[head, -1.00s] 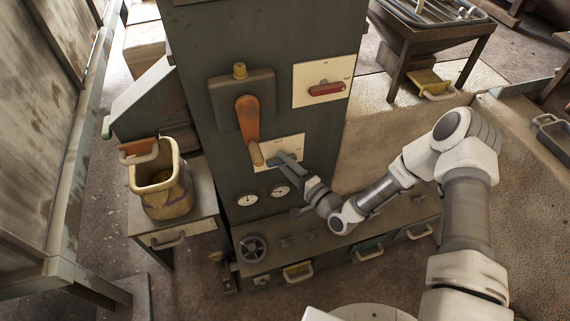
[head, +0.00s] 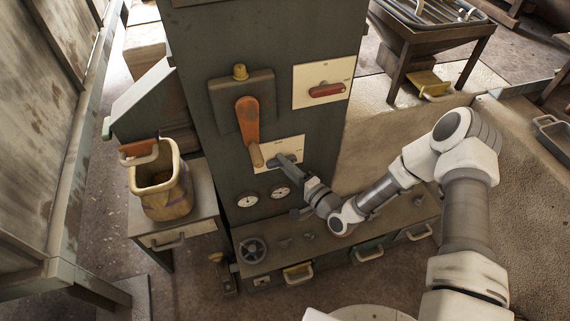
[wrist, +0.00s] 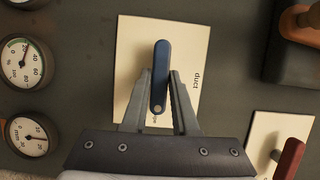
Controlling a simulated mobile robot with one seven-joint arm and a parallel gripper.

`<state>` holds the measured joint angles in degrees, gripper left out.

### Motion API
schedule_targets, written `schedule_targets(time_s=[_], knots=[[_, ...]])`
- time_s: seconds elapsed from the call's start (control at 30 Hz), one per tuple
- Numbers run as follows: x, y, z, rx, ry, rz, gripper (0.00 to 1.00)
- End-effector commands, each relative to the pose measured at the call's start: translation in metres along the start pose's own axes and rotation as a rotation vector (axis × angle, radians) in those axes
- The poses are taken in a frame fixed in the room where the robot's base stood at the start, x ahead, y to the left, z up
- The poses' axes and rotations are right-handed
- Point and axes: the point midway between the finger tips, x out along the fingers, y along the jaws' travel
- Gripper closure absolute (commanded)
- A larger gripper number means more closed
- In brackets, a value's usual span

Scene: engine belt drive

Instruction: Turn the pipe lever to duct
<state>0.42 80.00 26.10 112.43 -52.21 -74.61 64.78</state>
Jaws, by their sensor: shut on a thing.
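The pipe lever (wrist: 161,63) is a blue bar with a small hole near its lower end in the wrist view. It lies upright in that picture on a cream plate (wrist: 128,48). The word "duct" reads along the plate's right side; a second label, by the lever's lower end, is mostly hidden. My gripper (wrist: 162,74) is shut on the lever, one finger on each side. In the head view my gripper (head: 280,158) is at the same plate (head: 294,144), low on the dark cabinet, and it covers most of the lever.
An orange handle (head: 248,120) hangs just left of the plate, close to my gripper. A red lever (head: 327,90) sits on another plate above. Two gauges (head: 247,200) are below. A bench with drawers (head: 370,251) runs along the cabinet's foot.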

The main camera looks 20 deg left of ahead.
Motion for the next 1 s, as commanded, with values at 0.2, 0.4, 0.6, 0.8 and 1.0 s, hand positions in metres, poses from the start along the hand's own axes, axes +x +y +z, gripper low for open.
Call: schedule_targets(time_s=[0.2,0.4,0.6,0.8,1.0], knots=[[-0.0001,-0.0021,0.0004,-0.092,0.0,0.038,1.0],[-0.0001,-0.0035,0.0008,-0.243,-0.001,0.102,1.0],[0.0001,-0.0044,0.0019,-0.42,-0.003,0.175,1.0],[0.0005,-0.005,0.0028,-0.596,-0.004,0.248,1.0],[0.0008,-0.0053,0.0034,-0.773,-0.004,0.32,1.0]])
